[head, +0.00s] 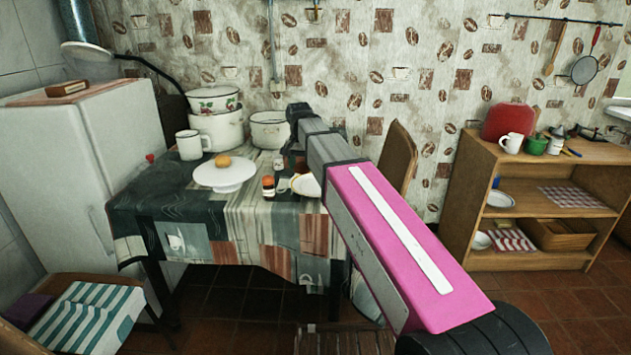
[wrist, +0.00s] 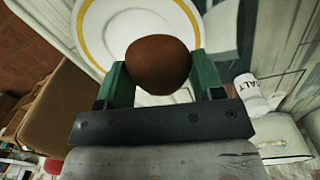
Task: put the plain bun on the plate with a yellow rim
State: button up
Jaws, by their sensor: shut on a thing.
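My gripper (wrist: 157,72) is shut on a plain brown bun (wrist: 157,65), one green finger on each side of it. The bun looks smooth and round in the wrist view. Behind it in that view lies a white plate with a yellow rim (wrist: 113,25), partly covered by the bun and cut off by the top edge. I cannot tell the exact height of the bun over it. In the head view the plate (head: 306,186) shows near the table's front edge, partly hidden by my arm.
A white stand (head: 224,178) holds an orange-brown round item (head: 222,160) at the left. A small jar (head: 268,185) stands between it and the plate. White pots (head: 216,125) and a mug (head: 191,145) stand behind. A salt container (wrist: 250,95) shows in the wrist view.

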send_over(316, 186)
notch_tip(316, 186, down, 3)
jog(key=shift+a+f, duration=0.1)
jog(key=shift+f, duration=1.9)
jog(key=shift+s+f, duration=0.1)
jog(key=shift+f, duration=0.05)
jog(key=o, duration=0.7)
jog(key=shift+o, duration=0.2)
notch_tip(316, 186, up, 12)
jog(key=shift+a+r, duration=0.2)
